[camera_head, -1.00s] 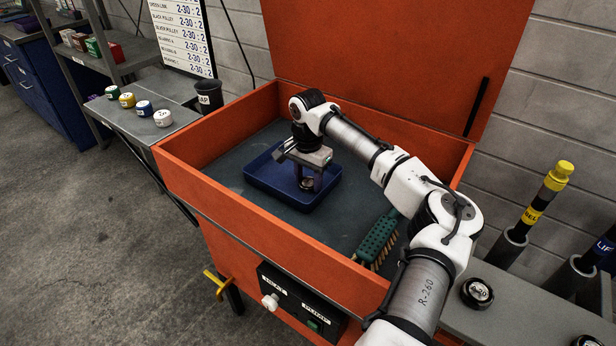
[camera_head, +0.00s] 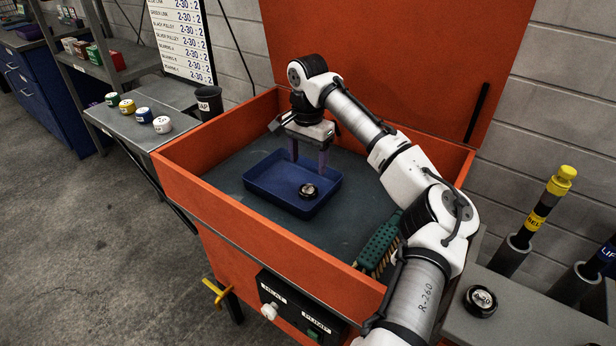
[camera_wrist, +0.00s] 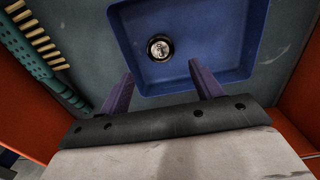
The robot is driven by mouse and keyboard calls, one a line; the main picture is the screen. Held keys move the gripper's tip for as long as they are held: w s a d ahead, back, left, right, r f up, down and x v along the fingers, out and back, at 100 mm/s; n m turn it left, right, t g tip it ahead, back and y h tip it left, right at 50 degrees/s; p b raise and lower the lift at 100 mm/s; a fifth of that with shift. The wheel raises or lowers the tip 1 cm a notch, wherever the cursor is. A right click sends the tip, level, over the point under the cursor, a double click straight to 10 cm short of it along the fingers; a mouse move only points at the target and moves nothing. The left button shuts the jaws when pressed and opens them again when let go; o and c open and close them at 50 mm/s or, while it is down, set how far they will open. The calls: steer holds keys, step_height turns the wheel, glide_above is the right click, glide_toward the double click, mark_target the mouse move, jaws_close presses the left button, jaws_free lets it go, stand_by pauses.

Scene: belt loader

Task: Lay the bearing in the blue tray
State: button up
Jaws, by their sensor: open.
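The bearing (camera_head: 308,191), a small dark round piece with a light top, lies flat inside the blue tray (camera_head: 268,168). The tray rests on the grey floor of the orange bin. In the wrist view the bearing (camera_wrist: 160,48) lies on the tray floor, away from the walls. My gripper (camera_head: 309,168) is above the far side of the tray, raised and apart from the bearing. Its two purple fingers (camera_wrist: 160,80) are spread wide with nothing between them in the wrist view.
A green brush (camera_head: 378,247) lies at the right inside the orange bin (camera_head: 255,245). The lid (camera_head: 390,60) stands open behind. Another dark round piece (camera_head: 480,300) sits on the right shelf. Several coloured caps and a dark cup (camera_head: 209,101) stand on the left shelf.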

steer(key=shift+r, duration=1.85)
